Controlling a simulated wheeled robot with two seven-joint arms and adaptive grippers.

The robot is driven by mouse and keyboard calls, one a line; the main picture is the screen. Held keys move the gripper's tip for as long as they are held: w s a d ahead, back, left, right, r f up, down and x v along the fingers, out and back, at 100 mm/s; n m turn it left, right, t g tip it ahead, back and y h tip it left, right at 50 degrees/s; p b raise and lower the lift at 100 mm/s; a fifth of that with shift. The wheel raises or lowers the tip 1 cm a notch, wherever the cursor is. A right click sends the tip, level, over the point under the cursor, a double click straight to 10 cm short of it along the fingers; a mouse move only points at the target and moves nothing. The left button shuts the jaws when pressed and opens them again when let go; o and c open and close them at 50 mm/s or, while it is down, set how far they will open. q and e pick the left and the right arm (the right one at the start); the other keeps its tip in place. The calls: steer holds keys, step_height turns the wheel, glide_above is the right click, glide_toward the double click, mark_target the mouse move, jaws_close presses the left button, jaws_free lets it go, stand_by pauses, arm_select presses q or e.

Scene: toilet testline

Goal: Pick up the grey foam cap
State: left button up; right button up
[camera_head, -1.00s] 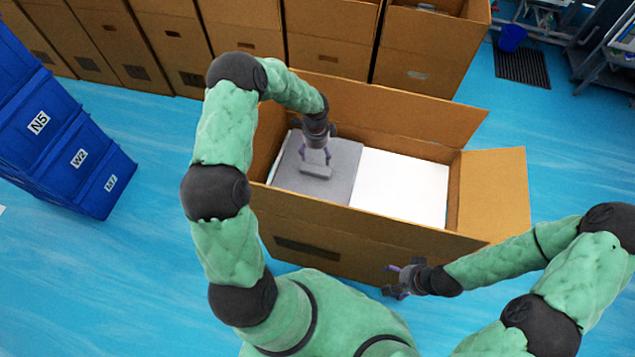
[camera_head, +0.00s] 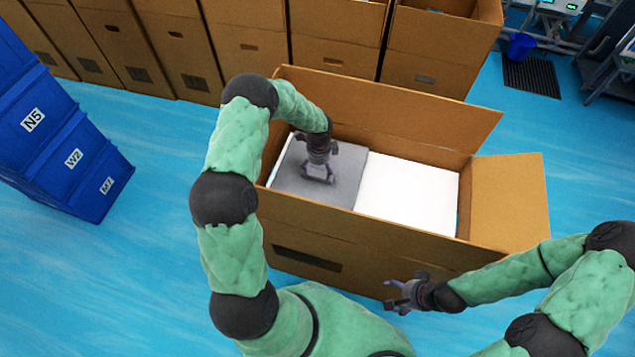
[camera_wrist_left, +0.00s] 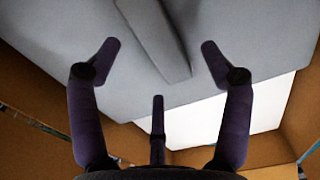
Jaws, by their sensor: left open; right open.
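The grey foam cap (camera_head: 344,172) lies flat in the left half of an open cardboard box. It has a raised bar in its middle, seen clearly in the left wrist view, where the cap (camera_wrist_left: 70,50) fills most of the upper part. My left gripper (camera_head: 318,180) is over this bar, pointing down. In the wrist view the left gripper (camera_wrist_left: 160,48) is open, with a finger on each side of the bar; I cannot tell whether they touch it. My right gripper (camera_head: 394,292) is open and empty in front of the box.
The cardboard box (camera_head: 330,232) has its flaps (camera_head: 510,195) folded out. A white block (camera_head: 410,190) fills its right half. More cardboard boxes (camera_head: 250,45) stand in a row behind. Blue crates (camera_head: 75,155) are stacked at the left. The blue floor (camera_head: 140,260) between is clear.

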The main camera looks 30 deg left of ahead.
arm_select(q)
steer(key=f, duration=0.1)
steer(key=f+b, duration=0.1)
steer(key=f, duration=0.2)
steer(key=shift+s+a+f, duration=0.15)
steer(key=shift+s+a, duration=0.15)
steer(key=shift+f, duration=0.4)
steer(key=shift+r, duration=0.1)
jaws_close()
steer(key=shift+r+p, duration=1.05)
steer(key=shift+r, duration=3.95)
steer(key=shift+r, duration=0.1)
step_height(320, 180, up, 28)
steer(key=p, duration=1.9)
glide_above(317, 175)
